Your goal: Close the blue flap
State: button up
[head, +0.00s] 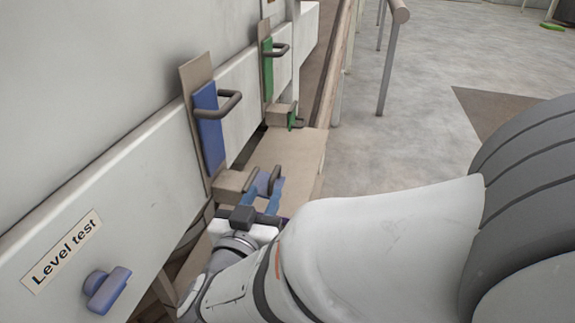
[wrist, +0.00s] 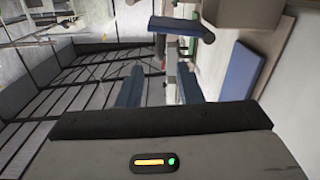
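The blue flap (head: 263,181) is at the mouth of a beige spout box (head: 230,183) in the head view, with a dark handle on it. In the wrist view the blue flap (wrist: 178,25) shows nearly edge-on at the top, beside the beige spout box (wrist: 245,10), with a dark handle end below it. My gripper (head: 267,194) is right by the flap in the head view and partly covers it. In the wrist view my gripper (wrist: 158,76) has its two blue-grey fingers apart, with the flap past their tips. Contact with the handle is unclear.
A blue slide plate (head: 209,130) with a dark handle is on the machine wall above the spout. A green slide plate (head: 267,70) and a green flap (head: 292,119) are further back. A blue knob (head: 107,290) is at lower left. Open floor lies right.

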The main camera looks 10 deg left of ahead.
aim_at(274, 172)
jog(key=shift+w+d+b, duration=0.2)
jog(key=shift+w+b, duration=0.1)
jog(key=shift+w, duration=1.6)
jog(key=shift+w+d+b, duration=0.15)
jog(key=shift+w+b, duration=0.15)
jog(key=shift+w, duration=1.6)
jog(key=shift+c, duration=0.2)
grip_shut()
